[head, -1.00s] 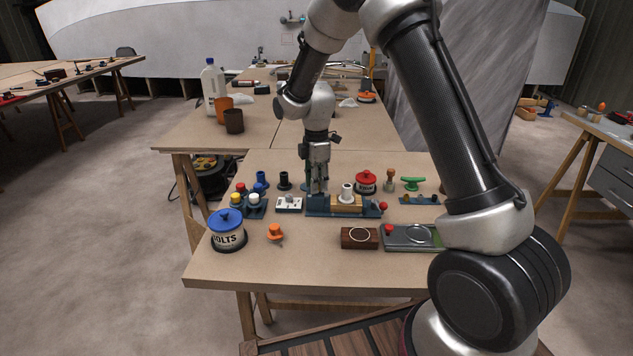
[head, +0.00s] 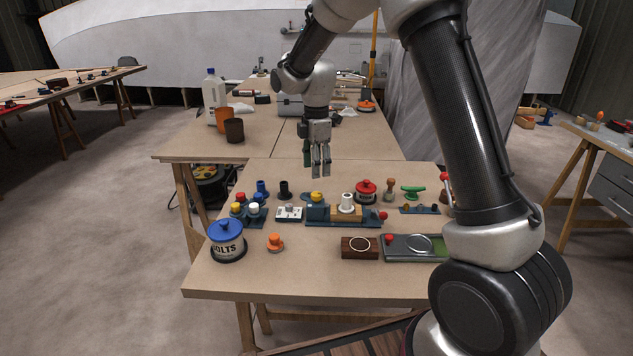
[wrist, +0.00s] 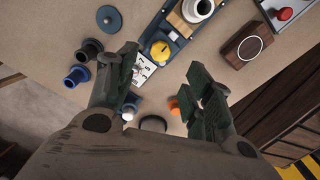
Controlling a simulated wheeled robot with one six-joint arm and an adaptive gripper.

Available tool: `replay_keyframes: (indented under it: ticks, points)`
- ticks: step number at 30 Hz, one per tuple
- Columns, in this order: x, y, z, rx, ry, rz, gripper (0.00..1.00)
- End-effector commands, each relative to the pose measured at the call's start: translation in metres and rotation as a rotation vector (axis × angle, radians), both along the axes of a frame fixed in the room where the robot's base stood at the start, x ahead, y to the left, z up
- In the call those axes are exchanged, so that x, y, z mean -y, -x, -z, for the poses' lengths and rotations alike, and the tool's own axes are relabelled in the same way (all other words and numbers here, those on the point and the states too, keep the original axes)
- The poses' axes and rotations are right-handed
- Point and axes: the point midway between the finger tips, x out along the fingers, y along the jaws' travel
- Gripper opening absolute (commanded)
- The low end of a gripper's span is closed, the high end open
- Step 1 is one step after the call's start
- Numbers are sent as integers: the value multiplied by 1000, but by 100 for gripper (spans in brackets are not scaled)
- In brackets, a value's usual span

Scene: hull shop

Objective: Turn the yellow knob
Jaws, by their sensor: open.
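The yellow knob (head: 316,198) sits on the left end of a blue base (head: 322,218) in the middle of the near table. In the wrist view the yellow knob (wrist: 160,50) shows between and beyond the fingers, with a raised grip across its top. My gripper (head: 321,174) is open and empty. It hangs pointing down above and behind the knob, apart from it.
A white cup-like piece (head: 347,202) stands on the same base, right of the knob. A red-lidded pot (head: 366,190), a blue-lidded bolts jar (head: 227,240) and an orange knob (head: 275,242) stand around. The front middle of the table is clear.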

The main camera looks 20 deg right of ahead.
Motion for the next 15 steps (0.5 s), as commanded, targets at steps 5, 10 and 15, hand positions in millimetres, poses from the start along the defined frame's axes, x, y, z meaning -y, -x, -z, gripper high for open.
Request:
replay_keyframes:
  ticks: [5, 10, 15]
  points:
    - [0, 0, -25, 1, 0, 0, 51]
    - [0, 0, -32, -1, 0, 0, 51]
    - [0, 0, -32, -1, 0, 0, 51]
